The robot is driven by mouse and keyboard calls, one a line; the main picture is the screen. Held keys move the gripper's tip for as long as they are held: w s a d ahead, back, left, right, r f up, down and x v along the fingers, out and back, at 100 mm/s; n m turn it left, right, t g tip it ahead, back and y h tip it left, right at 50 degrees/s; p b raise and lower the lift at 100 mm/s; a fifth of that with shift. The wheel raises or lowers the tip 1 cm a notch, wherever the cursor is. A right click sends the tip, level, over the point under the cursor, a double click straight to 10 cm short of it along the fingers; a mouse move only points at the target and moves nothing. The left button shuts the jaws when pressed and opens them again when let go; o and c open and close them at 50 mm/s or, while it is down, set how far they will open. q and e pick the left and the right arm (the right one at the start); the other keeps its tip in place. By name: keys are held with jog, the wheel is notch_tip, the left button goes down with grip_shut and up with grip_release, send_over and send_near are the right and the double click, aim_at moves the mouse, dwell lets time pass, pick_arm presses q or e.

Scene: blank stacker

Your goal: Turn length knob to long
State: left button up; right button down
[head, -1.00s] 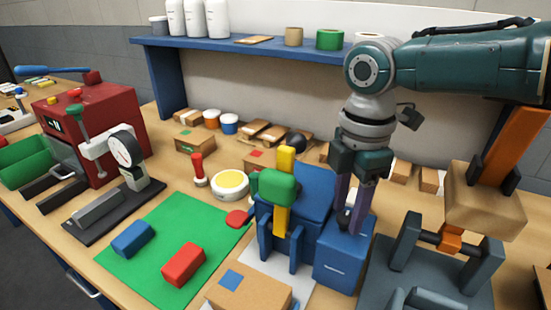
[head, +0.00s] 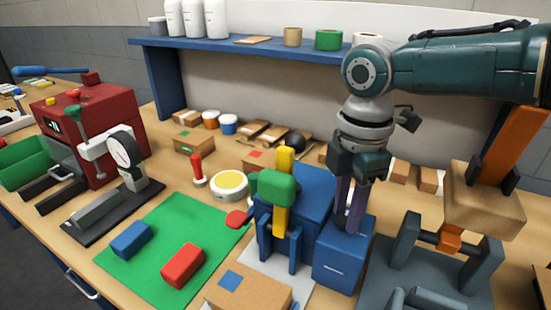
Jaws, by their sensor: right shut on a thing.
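A blue machine (head: 303,190) stands right of centre, with a yellow upright lever (head: 284,212) carrying a green block (head: 276,187). A lower blue box (head: 338,262) adjoins its right side. My right gripper (head: 348,222) points straight down at the top of this box. Its purple fingers are shut on a small dark knob there, which I take to be the length knob. The fingers hide most of the knob, so I cannot read its setting or any markings. My left gripper is not in view.
A green mat (head: 155,243) with a blue block (head: 131,239) and a red block (head: 183,265) lies to the left. A cardboard box (head: 250,289) stands in front of the machine. A grey press with an orange lever (head: 512,140) stands close on the right.

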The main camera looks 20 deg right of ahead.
jog(key=shift+r+m, duration=0.1)
jog(key=shift+m, duration=0.2)
jog(key=m+p, duration=0.1)
jog(key=m, duration=0.1)
jog(key=shift+m, duration=0.4)
jog(key=m+p, duration=0.2)
jog(key=m, duration=0.3)
jog(key=shift+a, duration=0.1)
jog(key=m+p, duration=0.1)
jog(key=m, duration=0.4)
jog(key=shift+m, duration=0.4)
jog(key=shift+m+p, duration=0.55)
jog(key=shift+m, duration=1.25)
jog(key=c, duration=0.8)
grip_release()
